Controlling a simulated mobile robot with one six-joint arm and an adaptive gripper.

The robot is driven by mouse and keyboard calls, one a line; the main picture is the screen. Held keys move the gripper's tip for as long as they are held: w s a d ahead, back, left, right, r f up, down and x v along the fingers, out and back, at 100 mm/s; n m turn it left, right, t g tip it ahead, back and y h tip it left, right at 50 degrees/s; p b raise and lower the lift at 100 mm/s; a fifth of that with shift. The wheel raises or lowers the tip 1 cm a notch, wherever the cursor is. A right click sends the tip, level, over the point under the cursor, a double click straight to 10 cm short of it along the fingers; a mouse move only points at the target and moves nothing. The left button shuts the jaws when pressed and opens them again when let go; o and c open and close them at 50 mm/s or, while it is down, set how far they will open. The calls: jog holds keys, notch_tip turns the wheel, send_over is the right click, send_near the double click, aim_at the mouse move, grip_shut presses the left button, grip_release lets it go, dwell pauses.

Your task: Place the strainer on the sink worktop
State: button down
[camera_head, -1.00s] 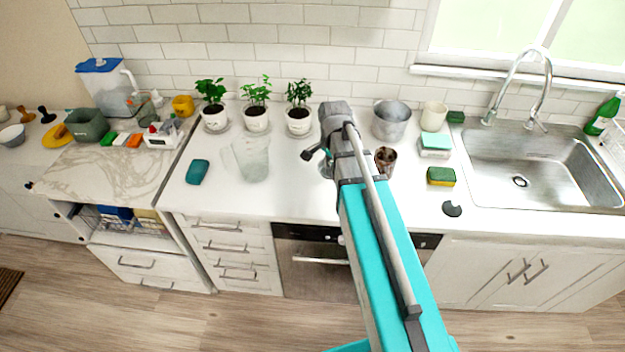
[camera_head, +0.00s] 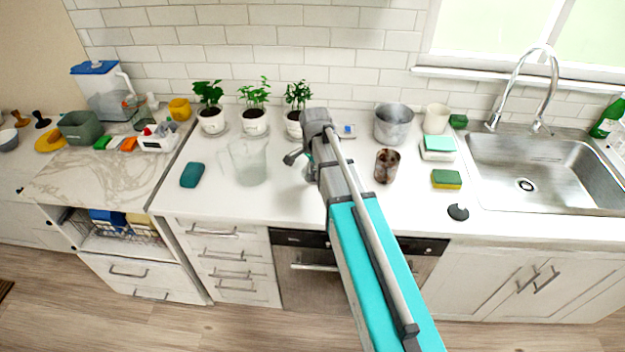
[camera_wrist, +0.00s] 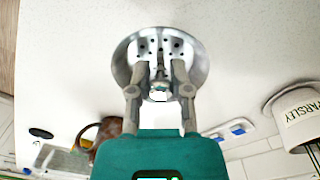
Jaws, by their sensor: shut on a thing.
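The strainer (camera_wrist: 190,48) is a round, shiny metal disc with small holes and a raised knob in the middle, seen in the wrist view. My gripper (camera_wrist: 160,76) is shut on its knob, one grey finger on each side. The disc lies over the white worktop (camera_wrist: 80,60); I cannot tell whether it touches it. In the head view my arm's end covers the strainer, and my gripper (camera_head: 305,168) is mostly hidden over the middle of the worktop (camera_head: 240,205). The sink (camera_head: 530,165) is at the right.
A glass jug (camera_head: 247,163) and a teal sponge (camera_head: 191,175) stand left of my arm. A rusty can (camera_head: 386,167), metal pot (camera_head: 393,125), yellow-green sponge (camera_head: 446,180) and black stopper (camera_head: 458,212) are at its right. Potted herbs (camera_head: 253,122) line the back.

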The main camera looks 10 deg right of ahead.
aim_at(313, 175)
jog(key=shift+f, duration=0.1)
jog(key=shift+w+a+f+b, duration=0.1)
jog(key=shift+w+f+b, duration=0.1)
jog(key=shift+f+b, duration=0.25)
jog(key=shift+w+a+f+b, duration=0.1)
jog(key=shift+w+f+b, duration=0.05)
jog(key=shift+f+b, duration=1.35)
jog(key=shift+b, duration=0.05)
jog(key=shift+f, duration=0.1)
jog(key=c, duration=0.6)
grip_release()
jog(key=shift+o, duration=0.2)
notch_tip(313, 175, up, 12)
jog(key=p, duration=1.2)
